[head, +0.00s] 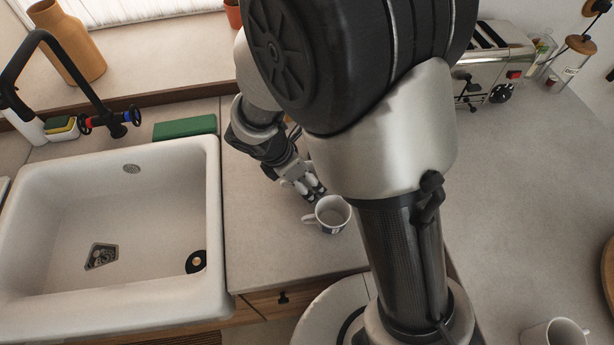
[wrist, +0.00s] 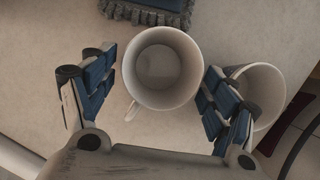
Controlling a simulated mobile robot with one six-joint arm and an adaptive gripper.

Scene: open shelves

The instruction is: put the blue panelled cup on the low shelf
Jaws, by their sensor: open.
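A white cup (head: 332,216) with a dark patch on its side stands upright on the counter (head: 262,250), to the right of the sink. In the wrist view, a white cup (wrist: 150,90) is seen from above, empty, with its handle toward the lower left. My gripper (wrist: 161,66) is open, with one finger on each side of this cup. In the head view my gripper (head: 312,189) is just behind the cup. Blue panels on the cup cannot be made out. No low shelf can be made out.
A second white cup (wrist: 262,88) stands close behind my right finger in the wrist view. A blue item with a grey fringe (wrist: 150,14) lies at the top. The sink (head: 130,215) is left; a toaster (head: 495,62) and another cup (head: 555,333) are right.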

